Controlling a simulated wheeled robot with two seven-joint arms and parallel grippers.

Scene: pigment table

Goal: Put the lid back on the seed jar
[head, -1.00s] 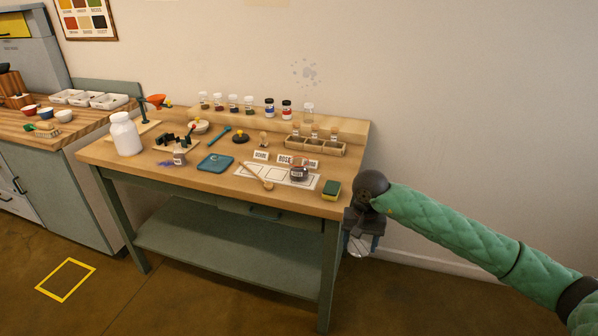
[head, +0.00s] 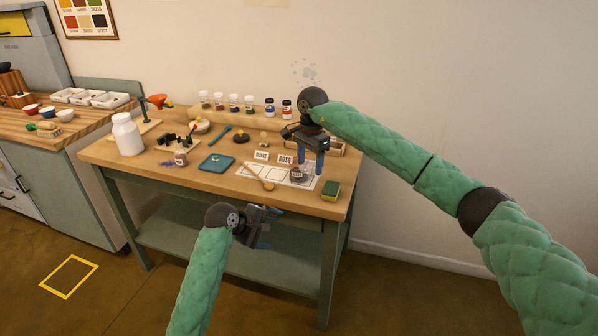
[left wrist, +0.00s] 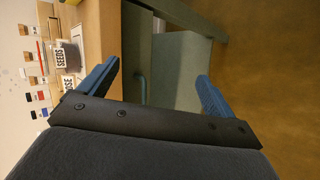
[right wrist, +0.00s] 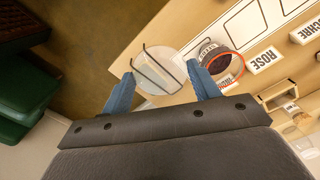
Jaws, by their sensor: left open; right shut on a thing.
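The seed jar (head: 298,173) stands on the white marked sheet on the table. My right gripper (head: 311,170) is over the table beside the jar, fingers pointing down. It is shut on the clear round lid (right wrist: 152,72), which has a dark wire on it; the lid appears beside the jar's mouth, and I cannot tell its height above it. My left gripper (head: 270,228) is open and empty in front of the table's front edge. The left wrist view also shows the jar (left wrist: 70,56), labelled SEEDS.
Name cards, including ROSE (head: 285,160), stand behind the jar. A wooden spoon (head: 262,180) lies to its left, beyond it a blue tray (head: 216,163). Several small jars line the back ledge.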

